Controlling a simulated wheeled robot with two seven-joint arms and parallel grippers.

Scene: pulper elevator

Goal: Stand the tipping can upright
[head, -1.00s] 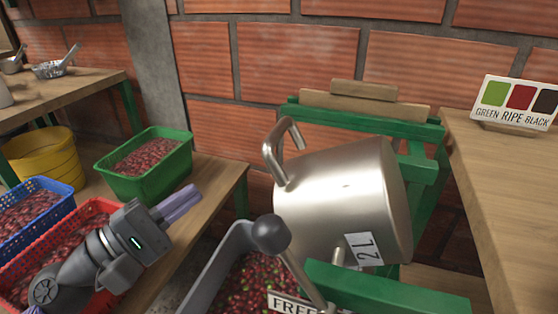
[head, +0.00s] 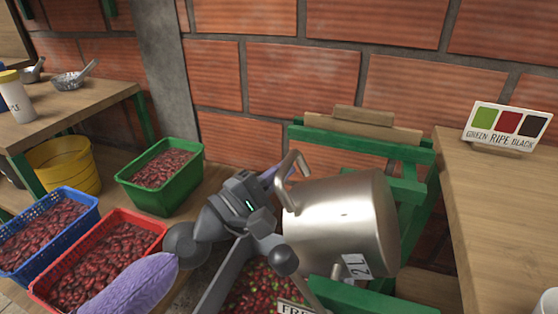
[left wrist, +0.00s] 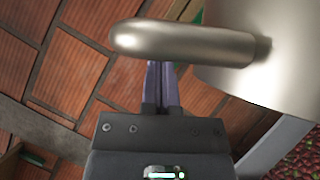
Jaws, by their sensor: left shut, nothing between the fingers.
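The tipping can (head: 342,222), a steel can labelled 2L, lies tipped on its side in the green frame, above red and green cherries. Its bent bar handle (head: 287,165) sticks out from its left end. My left gripper (head: 278,175) is shut and empty beside the can's left end, partly behind the handle. In the left wrist view the shut fingers (left wrist: 161,82) point toward the handle (left wrist: 185,42), which crosses just beyond and over their tips. The can's body (left wrist: 275,45) shows at the upper right there. I cannot tell whether fingers and handle touch. My right gripper is not in view.
The green frame (head: 415,150) holds the can. Green (head: 163,197), red (head: 160,228) and blue (head: 92,203) crates of cherries sit at left. A wooden table (head: 490,190) is at right.

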